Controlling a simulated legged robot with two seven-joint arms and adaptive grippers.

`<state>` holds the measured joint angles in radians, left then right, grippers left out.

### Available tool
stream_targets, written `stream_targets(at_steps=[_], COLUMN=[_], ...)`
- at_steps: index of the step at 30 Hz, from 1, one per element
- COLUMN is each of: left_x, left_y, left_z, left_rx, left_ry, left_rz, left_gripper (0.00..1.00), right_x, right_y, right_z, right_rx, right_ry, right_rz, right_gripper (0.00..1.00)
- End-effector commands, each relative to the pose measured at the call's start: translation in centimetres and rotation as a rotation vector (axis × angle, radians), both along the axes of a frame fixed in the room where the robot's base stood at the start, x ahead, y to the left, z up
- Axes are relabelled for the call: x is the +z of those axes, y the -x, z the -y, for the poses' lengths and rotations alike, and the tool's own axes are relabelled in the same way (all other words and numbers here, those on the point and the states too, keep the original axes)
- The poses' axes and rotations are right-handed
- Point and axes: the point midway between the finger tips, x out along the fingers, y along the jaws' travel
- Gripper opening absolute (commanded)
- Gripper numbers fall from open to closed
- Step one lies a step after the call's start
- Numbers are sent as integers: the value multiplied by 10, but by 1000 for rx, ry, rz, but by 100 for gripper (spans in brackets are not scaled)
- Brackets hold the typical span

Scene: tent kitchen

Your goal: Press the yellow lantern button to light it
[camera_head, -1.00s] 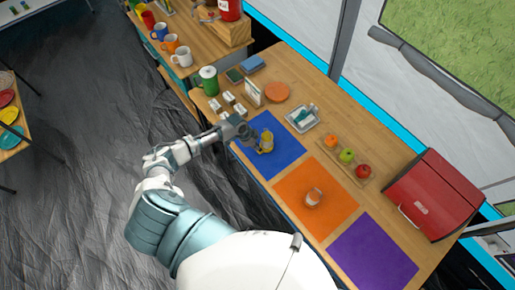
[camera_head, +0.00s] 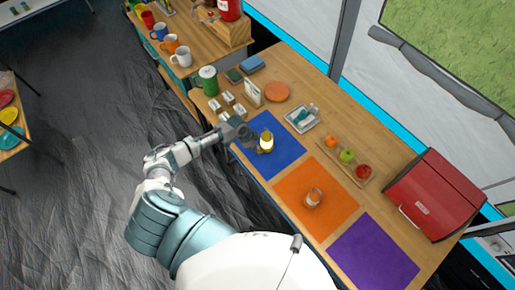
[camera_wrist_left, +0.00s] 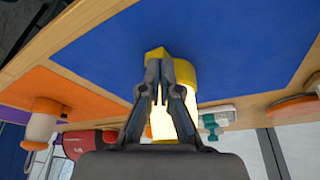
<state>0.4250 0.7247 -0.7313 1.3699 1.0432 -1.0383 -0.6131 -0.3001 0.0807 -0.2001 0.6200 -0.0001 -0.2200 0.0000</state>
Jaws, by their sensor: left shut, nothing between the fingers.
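The yellow lantern (camera_head: 266,142) stands on the blue mat (camera_head: 284,152) and its body glows bright. In the left wrist view the glowing lantern (camera_wrist_left: 186,76) is right behind my fingers, with its yellow base at the top of it. My left gripper (camera_head: 252,140) is shut and empty, its fingertips at the lantern's near left side. In the left wrist view the shut fingertips (camera_wrist_left: 162,64) overlap the lantern; I cannot tell whether they touch it. The button is hidden behind the fingers. My right gripper is not in view.
An orange mat (camera_head: 295,205) with a white-and-orange lantern-like object (camera_head: 313,197) and a purple mat (camera_head: 374,256) lie to the right. A fruit tray (camera_head: 331,159), a white tray (camera_head: 303,119) and a red cooler (camera_head: 434,195) stand behind. Small boxes (camera_head: 228,98) stand left.

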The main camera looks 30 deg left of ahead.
Motion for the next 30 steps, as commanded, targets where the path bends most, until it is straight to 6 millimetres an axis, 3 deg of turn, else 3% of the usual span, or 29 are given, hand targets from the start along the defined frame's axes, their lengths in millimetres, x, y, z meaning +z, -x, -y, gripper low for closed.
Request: stream_targets(at_steps=[22,30], left_x=[65,69], left_y=[0,0], left_z=[0,0], left_rx=[0,0], left_ry=[-1,0], left_rz=[1,0], left_gripper=[0,0], right_x=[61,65], right_y=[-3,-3], right_z=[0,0], right_rx=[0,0], right_ry=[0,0], right_rz=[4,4], right_gripper=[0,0])
